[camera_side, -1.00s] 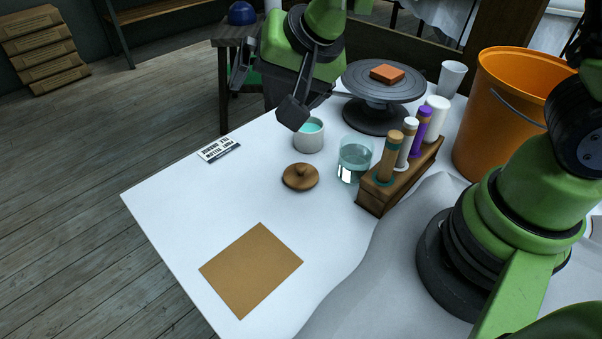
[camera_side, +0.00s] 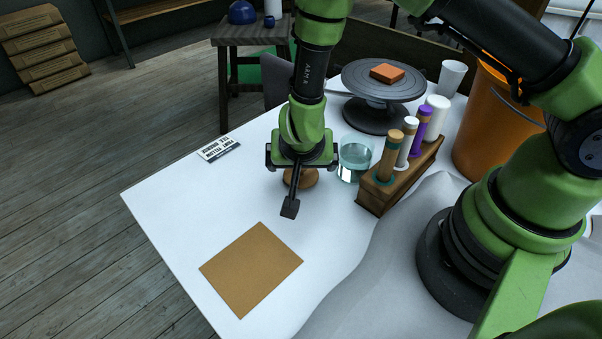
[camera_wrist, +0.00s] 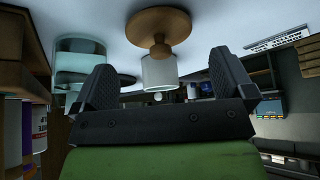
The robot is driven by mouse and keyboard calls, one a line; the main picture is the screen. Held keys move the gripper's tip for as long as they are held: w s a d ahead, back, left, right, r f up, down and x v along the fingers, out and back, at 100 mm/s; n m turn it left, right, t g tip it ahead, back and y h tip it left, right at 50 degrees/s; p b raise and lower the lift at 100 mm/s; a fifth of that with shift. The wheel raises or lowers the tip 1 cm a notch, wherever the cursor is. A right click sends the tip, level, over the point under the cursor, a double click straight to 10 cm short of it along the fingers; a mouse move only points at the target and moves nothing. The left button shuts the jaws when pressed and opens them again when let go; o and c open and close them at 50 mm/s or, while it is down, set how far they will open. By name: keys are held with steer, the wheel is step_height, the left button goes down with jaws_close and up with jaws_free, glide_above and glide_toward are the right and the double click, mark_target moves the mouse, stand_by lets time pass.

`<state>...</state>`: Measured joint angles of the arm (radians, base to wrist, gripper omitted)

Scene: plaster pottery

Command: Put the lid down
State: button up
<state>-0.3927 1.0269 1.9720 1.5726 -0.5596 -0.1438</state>
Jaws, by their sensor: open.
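The brown wooden lid (camera_side: 309,178) lies on the white table, knob up, partly covered by my gripper in the side view. My gripper (camera_side: 294,192) points down over it and is open, with nothing between the fingers. In the wrist view, which looks inverted, the lid (camera_wrist: 150,22) shows beyond the open fingers of my gripper (camera_wrist: 166,76), its knob towards me. The white cup (camera_wrist: 160,74) appears behind the lid there; in the side view my arm hides it. I cannot tell whether the fingers touch the lid.
A glass of bluish water (camera_side: 355,160) stands close right of my gripper, beside a wooden rack (camera_side: 400,183) of bottles. A brown square mat (camera_side: 251,270) lies at the front with clear table around it. A small printed card (camera_side: 219,149) lies left. A turntable (camera_side: 372,90) stands behind.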

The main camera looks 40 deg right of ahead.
mark_target(301, 172)
steer(key=x, duration=0.3)
steer(key=shift+w+f, duration=0.1)
steer(key=shift+f, duration=0.15)
steer(key=c, duration=1)
steer(key=shift+o, duration=0.2)
steer(key=shift+r, duration=0.1)
